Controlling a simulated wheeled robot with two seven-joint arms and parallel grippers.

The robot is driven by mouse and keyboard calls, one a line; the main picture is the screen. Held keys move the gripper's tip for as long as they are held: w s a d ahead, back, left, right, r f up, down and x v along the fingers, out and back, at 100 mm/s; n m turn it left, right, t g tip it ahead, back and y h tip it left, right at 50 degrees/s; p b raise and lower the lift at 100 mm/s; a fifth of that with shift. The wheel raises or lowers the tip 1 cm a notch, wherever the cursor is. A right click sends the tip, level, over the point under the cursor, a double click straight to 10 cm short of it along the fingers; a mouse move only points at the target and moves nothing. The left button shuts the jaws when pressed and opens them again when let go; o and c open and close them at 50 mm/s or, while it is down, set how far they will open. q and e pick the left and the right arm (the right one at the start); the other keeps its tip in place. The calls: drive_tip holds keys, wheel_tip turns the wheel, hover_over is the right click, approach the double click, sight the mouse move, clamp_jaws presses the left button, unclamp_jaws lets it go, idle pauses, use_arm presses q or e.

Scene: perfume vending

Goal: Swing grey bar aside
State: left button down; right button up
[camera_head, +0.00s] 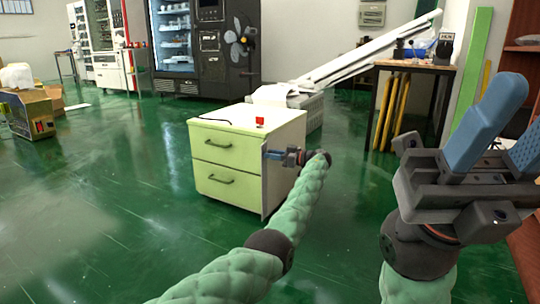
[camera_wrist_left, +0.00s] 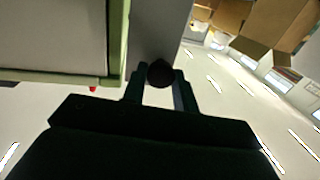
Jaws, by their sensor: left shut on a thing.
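The grey bar (camera_head: 264,187) is a narrow upright strip at the right edge of the front of a pale green drawer cabinet (camera_head: 228,181). In the left wrist view the bar (camera_wrist_left: 156,28) runs beside the cabinet's green-edged front, with a dark round knob (camera_wrist_left: 160,73) on it. My left gripper (camera_head: 273,155) is at the bar's upper part. In the left wrist view its fingers (camera_wrist_left: 160,86) are shut on the knob. My right gripper (camera_head: 514,118) is raised at the right, away from the cabinet, with its blue fingers apart and nothing seen between them.
A red button (camera_head: 260,121) is on the cabinet top. Both drawers appear closed. A white sloping chute (camera_head: 365,49) rises behind it. A wooden table (camera_head: 415,67) stands at the right, and a vending machine (camera_head: 174,45) at the back. Green floor (camera_head: 110,190) is clear to the left.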

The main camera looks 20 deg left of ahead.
use_arm(q)
drive_tip(key=shift+f, duration=0.1)
drive_tip(key=c, duration=1.1)
unclamp_jaws()
drive_tip(key=shift+d, duration=0.1)
drive_tip(key=d+p, duration=0.3)
drive_tip(key=d, duration=0.4)
drive_tip(key=shift+d, duration=0.3)
